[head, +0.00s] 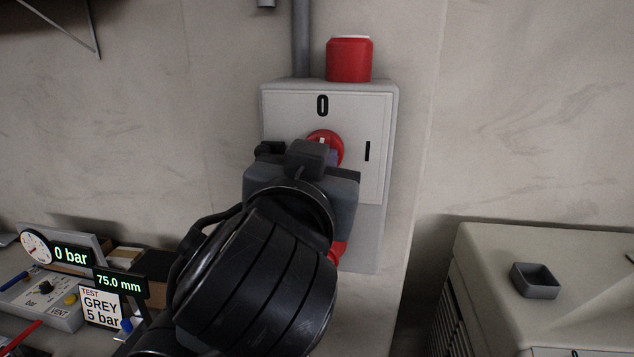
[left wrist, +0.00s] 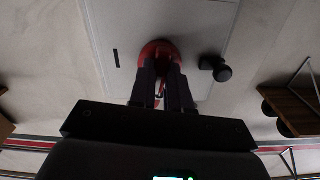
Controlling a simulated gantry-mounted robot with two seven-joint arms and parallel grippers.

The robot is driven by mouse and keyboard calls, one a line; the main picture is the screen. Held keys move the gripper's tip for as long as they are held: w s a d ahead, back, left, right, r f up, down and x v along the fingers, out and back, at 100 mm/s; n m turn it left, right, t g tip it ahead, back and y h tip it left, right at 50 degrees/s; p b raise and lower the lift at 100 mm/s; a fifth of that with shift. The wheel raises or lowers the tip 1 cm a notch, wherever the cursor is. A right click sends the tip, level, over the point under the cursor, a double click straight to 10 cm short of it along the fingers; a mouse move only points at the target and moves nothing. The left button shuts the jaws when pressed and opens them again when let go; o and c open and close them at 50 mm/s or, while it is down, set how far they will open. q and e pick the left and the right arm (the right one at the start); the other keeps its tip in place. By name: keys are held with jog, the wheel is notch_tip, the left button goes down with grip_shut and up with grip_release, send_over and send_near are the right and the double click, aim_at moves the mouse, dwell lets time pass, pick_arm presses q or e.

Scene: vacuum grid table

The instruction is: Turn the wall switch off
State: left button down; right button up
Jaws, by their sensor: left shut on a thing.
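The wall switch is a grey box (head: 388,150) with a pale front plate, a black 0 at the top and a black I at the right. Its red round knob (head: 327,136) shows behind my left gripper (head: 322,154), with a pale mark on its upper part. In the left wrist view the red knob (left wrist: 158,47) sits between and beyond my finger ends (left wrist: 160,65). The fingers are shut on the knob's handle, which is mostly hidden. How far the handle is turned is hard to tell. My right gripper is in neither view.
A red cylinder (head: 349,60) stands on the box, beside a grey pipe (head: 301,38). A black knob (left wrist: 222,72) protrudes beside the switch. A bench panel with a gauge (head: 36,247) is at lower left, a pale cabinet with a small grey tray (head: 535,280) at lower right.

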pick_arm(q)
jog(key=shift+r+n+b, duration=0.1)
jog(key=shift+n+b, duration=0.45)
jog(key=shift+n, duration=0.25)
jog(key=c, duration=1.1)
grip_release()
jog(key=s, duration=0.3)
jog(key=s+a, duration=0.1)
jog(key=s, duration=0.3)
jog(key=s+a, duration=0.1)
jog(key=s, duration=0.2)
jog(key=shift+s+b, duration=0.35)
jog(key=shift+b, duration=0.05)
